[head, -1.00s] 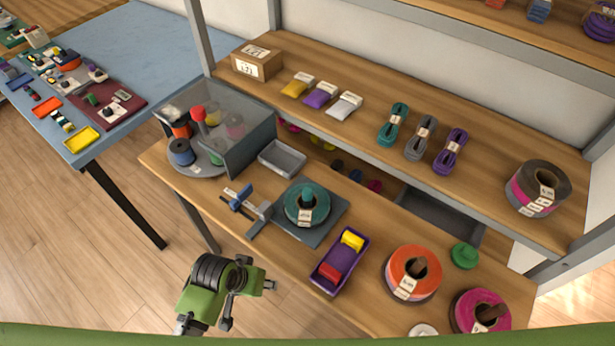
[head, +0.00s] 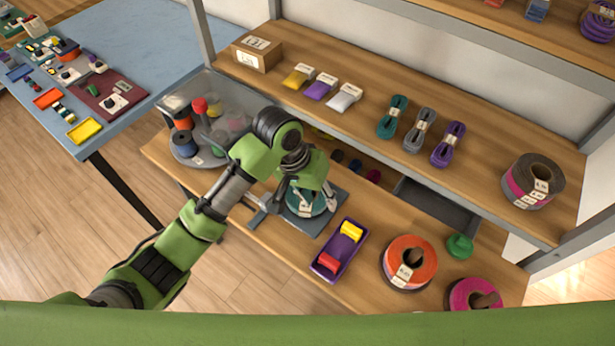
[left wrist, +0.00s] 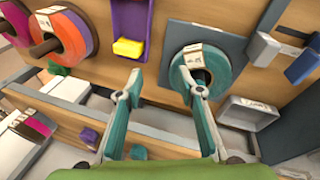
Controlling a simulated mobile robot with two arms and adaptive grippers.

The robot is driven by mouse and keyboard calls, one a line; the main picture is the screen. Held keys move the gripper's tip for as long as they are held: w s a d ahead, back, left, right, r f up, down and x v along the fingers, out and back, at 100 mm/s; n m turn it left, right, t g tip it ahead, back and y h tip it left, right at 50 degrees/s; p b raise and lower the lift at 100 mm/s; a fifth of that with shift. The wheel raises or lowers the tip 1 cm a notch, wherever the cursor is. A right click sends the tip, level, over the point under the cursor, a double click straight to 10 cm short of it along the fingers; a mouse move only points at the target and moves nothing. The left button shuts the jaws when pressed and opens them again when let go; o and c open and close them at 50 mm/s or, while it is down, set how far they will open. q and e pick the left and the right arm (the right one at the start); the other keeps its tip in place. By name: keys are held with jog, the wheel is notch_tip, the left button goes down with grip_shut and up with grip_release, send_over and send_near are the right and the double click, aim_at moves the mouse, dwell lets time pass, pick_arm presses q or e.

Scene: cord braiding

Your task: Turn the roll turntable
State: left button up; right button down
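The roll turntable is a round grey tray (head: 207,160) at the left end of the bench, under a see-through grey cover (head: 225,92). It carries several spools, among them an orange one (head: 181,122) and a blue one (head: 183,144), and a red knob (head: 199,106) stands up from it. My left gripper (head: 305,198) is to the right of the turntable, above the teal roll (head: 304,209). My right gripper is not in view.
A blue clamp (left wrist: 304,62) stands beside the teal roll's grey plate (head: 325,222). A purple tray (head: 328,268), an orange roll (head: 425,252) and a pink roll (head: 462,298) lie to the right. A shelf with cord bundles (head: 420,133) rises behind.

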pick_arm(q)
jog(key=w+a+r+y, duration=0.25)
jog(key=w+r, duration=0.45)
jog(key=r, duration=0.4)
jog(key=shift+n+y, duration=0.4)
jog(key=shift+y, duration=0.05)
notch_tip(320, 180, down, 14)
jog(key=p, duration=0.3)
jog(key=shift+r, duration=0.15)
jog(key=shift+c, duration=0.4)
grip_shut()
